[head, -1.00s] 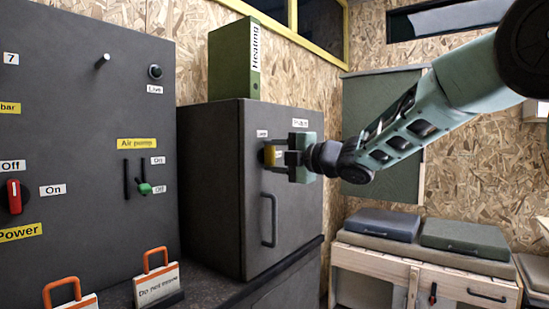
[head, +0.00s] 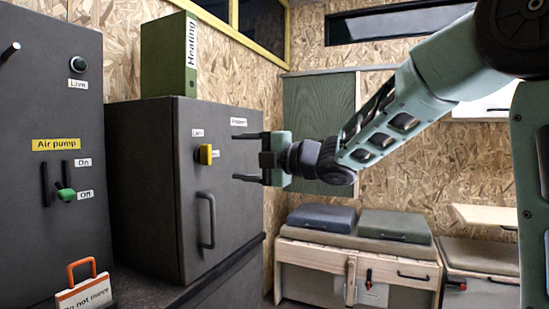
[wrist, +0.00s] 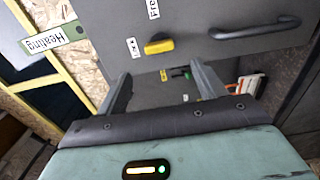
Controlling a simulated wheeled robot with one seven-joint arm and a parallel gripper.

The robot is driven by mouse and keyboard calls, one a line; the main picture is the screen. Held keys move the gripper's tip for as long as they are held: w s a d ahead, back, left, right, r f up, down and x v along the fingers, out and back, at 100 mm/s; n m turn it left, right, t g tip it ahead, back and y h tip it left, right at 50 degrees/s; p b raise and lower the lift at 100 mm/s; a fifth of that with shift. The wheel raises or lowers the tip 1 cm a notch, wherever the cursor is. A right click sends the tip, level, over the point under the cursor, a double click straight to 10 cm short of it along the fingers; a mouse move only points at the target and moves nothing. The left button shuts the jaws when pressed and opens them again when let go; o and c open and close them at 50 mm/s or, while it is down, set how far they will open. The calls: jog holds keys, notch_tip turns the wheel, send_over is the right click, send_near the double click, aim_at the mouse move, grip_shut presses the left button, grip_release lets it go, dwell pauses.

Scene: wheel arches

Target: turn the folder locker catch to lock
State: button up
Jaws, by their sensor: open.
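The folder locker (head: 150,190) is a dark grey cabinet with a shut door, at left of centre in the head view. Its yellow catch (head: 205,154) stands upright, parallel to the door handle. One end points at the upper small label (head: 197,132), which seems to read "Lock". A second label (head: 215,154) is to its right. In the wrist view the catch (wrist: 159,46) shows whole, beyond the fingertips. My gripper (head: 238,157) is open and empty, apart from the catch and to its right in the head view. Both its fingers (wrist: 160,80) show in the wrist view.
A green "Heating" folder (head: 168,60) stands on the locker. The vertical door handle (head: 207,222) juts out below the catch. A dark panel (head: 50,130) with an air pump switch (head: 66,193) is at left. A low wooden bench (head: 310,255) stands at back right.

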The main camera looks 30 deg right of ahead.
jog(key=v, duration=0.8)
jog(key=s+a+f+m+g+h, duration=0.2)
jog(key=a+f+m+h, duration=0.2)
jog(key=a+f+m, duration=0.3)
jog(key=s+a+f+m+g+h, duration=0.2)
jog(key=a+f+m+h, duration=0.15)
jog(key=f+m, duration=0.45)
jog(key=s+a+f+m+g+h+p, duration=0.15)
jog(key=s+f+g, duration=0.25)
jog(key=s, duration=0.4)
jog(key=s+a+f+g+b, duration=0.1)
jog(key=s+a+f+g, duration=0.15)
jog(key=s+f, duration=0.4)
jog(key=s+a+f+m+g+h+p, duration=0.1)
jog(key=s+a+f+g, duration=0.2)
jog(key=s, duration=0.7)
notch_tip(320, 180, up, 23)
jog(key=d+g+p, duration=0.1)
jog(key=p, duration=2.1)
jog(key=shift+w+d+f, duration=0.2)
